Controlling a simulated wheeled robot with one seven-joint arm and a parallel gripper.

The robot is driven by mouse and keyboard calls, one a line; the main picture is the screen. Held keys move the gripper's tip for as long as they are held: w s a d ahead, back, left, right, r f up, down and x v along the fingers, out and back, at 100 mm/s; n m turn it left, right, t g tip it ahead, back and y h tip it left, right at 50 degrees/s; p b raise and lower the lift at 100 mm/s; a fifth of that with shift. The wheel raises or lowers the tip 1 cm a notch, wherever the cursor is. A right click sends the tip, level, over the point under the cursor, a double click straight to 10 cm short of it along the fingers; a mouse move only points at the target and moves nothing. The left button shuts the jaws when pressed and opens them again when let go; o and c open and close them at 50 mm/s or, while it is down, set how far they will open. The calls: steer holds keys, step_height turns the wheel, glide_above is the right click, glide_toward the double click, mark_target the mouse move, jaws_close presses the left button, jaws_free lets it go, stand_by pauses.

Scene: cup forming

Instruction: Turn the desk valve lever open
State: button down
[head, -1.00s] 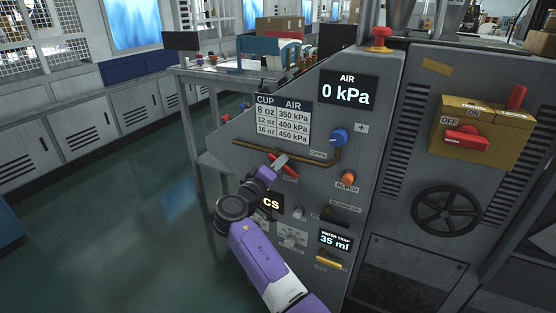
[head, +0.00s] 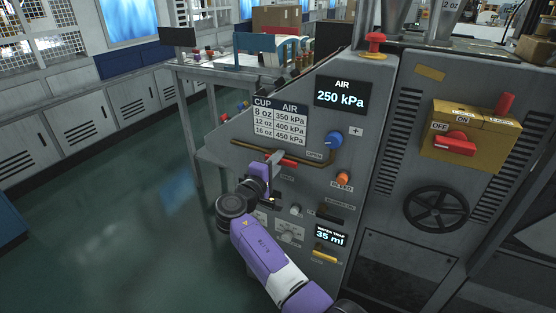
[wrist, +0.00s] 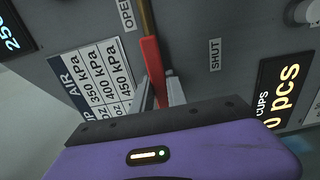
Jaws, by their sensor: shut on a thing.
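The red valve lever (head: 287,162) is on the sloped grey panel, in line with the brown pipe (head: 320,166) and pointing toward the OPEN label (head: 315,154). My gripper (head: 273,158) is shut on the lever. In the wrist view the red lever (wrist: 153,65) runs down between the two grey fingers (wrist: 158,94), with the OPEN label on its left and the SHUT label (wrist: 215,55) to its right. The lever's lower end is hidden by the gripper. The AIR display (head: 342,93) reads 250 kPa.
A blue knob (head: 333,140) and an orange bleed knob (head: 343,179) sit right of the lever. The cup and air table (head: 281,123) is above it. Small knobs (head: 295,210) and a yellow handle (head: 325,256) are lower. A black handwheel (head: 437,208) is on the right cabinet.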

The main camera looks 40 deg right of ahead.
steer(key=shift+w+a, duration=0.1)
steer(key=c, duration=1.3)
jaws_free()
steer(key=v, duration=0.7)
steer(key=shift+s+a, duration=0.2)
steer(key=shift+a, duration=0.15)
